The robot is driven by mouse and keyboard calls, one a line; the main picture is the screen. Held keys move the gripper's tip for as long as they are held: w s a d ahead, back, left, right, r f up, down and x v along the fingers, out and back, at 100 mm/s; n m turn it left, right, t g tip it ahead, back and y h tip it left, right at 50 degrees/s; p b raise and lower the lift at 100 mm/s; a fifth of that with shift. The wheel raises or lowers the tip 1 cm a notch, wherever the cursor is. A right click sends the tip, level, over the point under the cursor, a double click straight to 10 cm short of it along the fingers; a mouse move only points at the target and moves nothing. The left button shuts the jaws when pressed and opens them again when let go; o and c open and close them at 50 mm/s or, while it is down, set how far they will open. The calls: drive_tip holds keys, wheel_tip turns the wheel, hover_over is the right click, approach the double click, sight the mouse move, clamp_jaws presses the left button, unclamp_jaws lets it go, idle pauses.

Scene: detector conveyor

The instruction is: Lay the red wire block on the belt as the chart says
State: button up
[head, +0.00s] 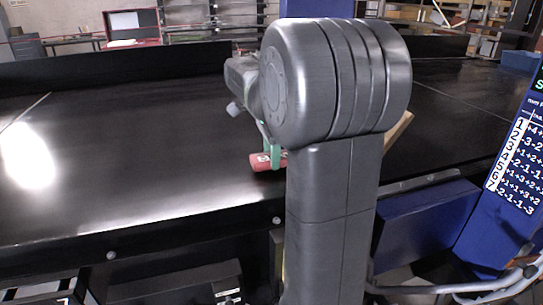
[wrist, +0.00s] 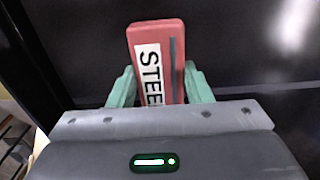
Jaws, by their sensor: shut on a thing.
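The red block (wrist: 174,50) is held between the green fingers of my gripper (wrist: 160,86) in the wrist view. It has a white label with black letters reading "STEE", the rest hidden by my gripper, and a dark strip beside the label. In the head view the red block (head: 263,162) shows partly at the near side of the black belt (head: 130,160), behind my arm. I cannot tell whether it touches the belt. The chart (head: 515,165) is on a blue panel at the right edge, with numbered rows, partly cut off.
My arm hides the middle of the belt in the head view. Black side walls (head: 110,67) line the belt's far edge. A tan piece (head: 398,130) shows just right of my arm. A blue box (head: 425,215) stands in front of the belt. The left belt is clear.

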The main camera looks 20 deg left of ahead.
drive_tip(key=shift+f, duration=0.55)
drive_tip(key=o, duration=1)
drive_tip(key=shift+f, duration=0.1)
drive_tip(key=shift+o, duration=0.2)
wheel_tip(320, 180, up, 12)
